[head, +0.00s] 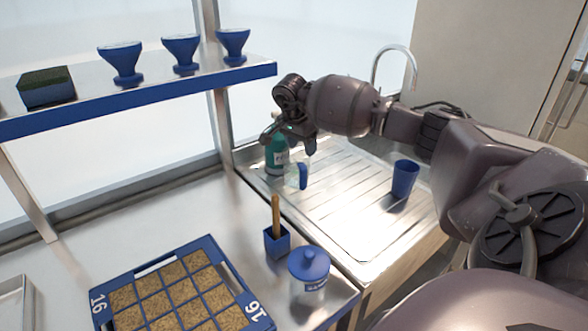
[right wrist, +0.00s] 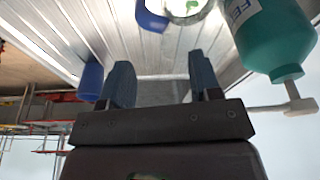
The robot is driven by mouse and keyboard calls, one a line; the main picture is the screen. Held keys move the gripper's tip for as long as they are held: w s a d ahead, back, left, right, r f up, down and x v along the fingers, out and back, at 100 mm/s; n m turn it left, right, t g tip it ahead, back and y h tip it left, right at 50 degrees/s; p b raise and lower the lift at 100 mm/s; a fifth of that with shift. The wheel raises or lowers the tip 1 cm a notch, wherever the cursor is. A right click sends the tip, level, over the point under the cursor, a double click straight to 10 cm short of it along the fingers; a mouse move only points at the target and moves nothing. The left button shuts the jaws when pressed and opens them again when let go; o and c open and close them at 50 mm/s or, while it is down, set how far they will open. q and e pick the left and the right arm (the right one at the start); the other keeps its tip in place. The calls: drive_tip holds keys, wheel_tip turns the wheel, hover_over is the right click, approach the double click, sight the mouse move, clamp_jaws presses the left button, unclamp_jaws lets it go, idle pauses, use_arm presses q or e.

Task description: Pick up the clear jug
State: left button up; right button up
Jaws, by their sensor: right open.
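The clear jug (head: 292,178) stands on the ribbed drainboard, with its blue handle facing right in the head view. In the right wrist view the jug (right wrist: 190,10) is cut off by the top edge, and its blue handle is at its left. My right gripper (head: 290,142) is open above and near the jug, beside the green bottle (head: 276,157). Its two fingers (right wrist: 161,80) are apart with nothing between them in the right wrist view. The bottle shows close by, upper right in that view. My left gripper is not in view.
A blue cup (head: 404,178) stands on the drainboard (head: 345,215) to the right. A shelf (head: 150,92) with blue funnels and a sponge is at the left. A seed tray (head: 215,250), a blue pot (head: 277,243) and a lidded jar (head: 309,272) stand in front.

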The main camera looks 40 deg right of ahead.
sight(305, 160)
drive_tip(key=x, duration=0.9)
drive_tip(key=shift+w+a, duration=0.1)
clamp_jaws()
